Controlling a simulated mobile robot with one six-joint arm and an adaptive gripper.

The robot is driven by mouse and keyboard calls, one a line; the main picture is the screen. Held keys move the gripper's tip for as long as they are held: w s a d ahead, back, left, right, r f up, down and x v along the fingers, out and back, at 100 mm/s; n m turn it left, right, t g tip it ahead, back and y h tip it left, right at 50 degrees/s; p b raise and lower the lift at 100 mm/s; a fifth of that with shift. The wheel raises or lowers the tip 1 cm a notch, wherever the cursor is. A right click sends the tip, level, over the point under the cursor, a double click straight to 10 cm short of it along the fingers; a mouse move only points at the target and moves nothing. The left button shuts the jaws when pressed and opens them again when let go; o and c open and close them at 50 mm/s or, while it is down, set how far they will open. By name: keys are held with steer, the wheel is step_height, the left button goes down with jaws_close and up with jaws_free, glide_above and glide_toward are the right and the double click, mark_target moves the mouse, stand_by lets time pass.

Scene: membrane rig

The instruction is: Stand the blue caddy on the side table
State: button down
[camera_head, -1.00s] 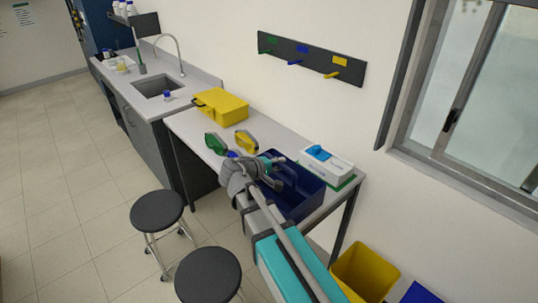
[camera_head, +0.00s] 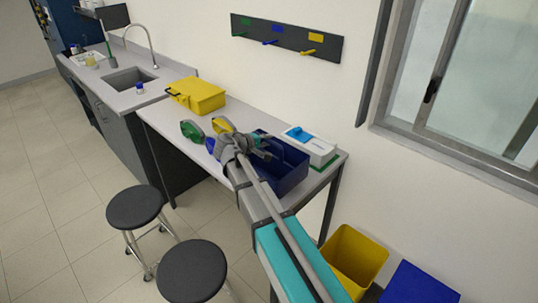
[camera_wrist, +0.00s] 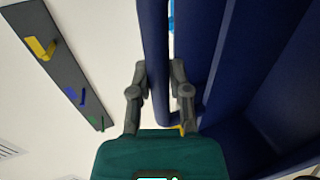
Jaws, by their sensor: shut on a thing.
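The blue caddy (camera_head: 288,178) is at the right end of the light-topped table (camera_head: 330,170), just in front of a white box. Whether its base rests on the top or hangs slightly above it, I cannot tell. My gripper (camera_head: 262,148) is at the caddy's upper left part. In the wrist view my gripper (camera_wrist: 160,88) is shut on the caddy's blue handle bar (camera_wrist: 155,50), one finger on each side. The caddy's compartment walls (camera_wrist: 220,70) fill the right of that view. My arm hides part of the caddy's left side.
The white box (camera_head: 308,147) stands close behind the caddy. A yellow case (camera_head: 196,96), green goggles (camera_head: 192,130) and yellow goggles (camera_head: 222,125) lie farther left. A hook rail (camera_head: 285,38) is on the wall. Two stools (camera_head: 135,207) and a yellow bin (camera_head: 355,258) stand on the floor.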

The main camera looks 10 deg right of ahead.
steer(key=shift+w+d+f+b, duration=0.25)
steer(key=shift+w+f+b, duration=0.2)
steer(key=shift+w+f, duration=0.25)
steer(key=shift+w+d+f+b, duration=0.1)
steer(key=shift+w+f+b, duration=0.05)
steer(key=shift+f+b, duration=0.9)
steer(key=shift+w+d+f+b, duration=0.1)
steer(key=shift+w+f+b, duration=0.05)
steer(key=shift+f+b, duration=0.85)
steer(key=shift+f, duration=0.15)
steer(key=c, duration=0.6)
jaws_free()
steer(key=shift+r, duration=0.2)
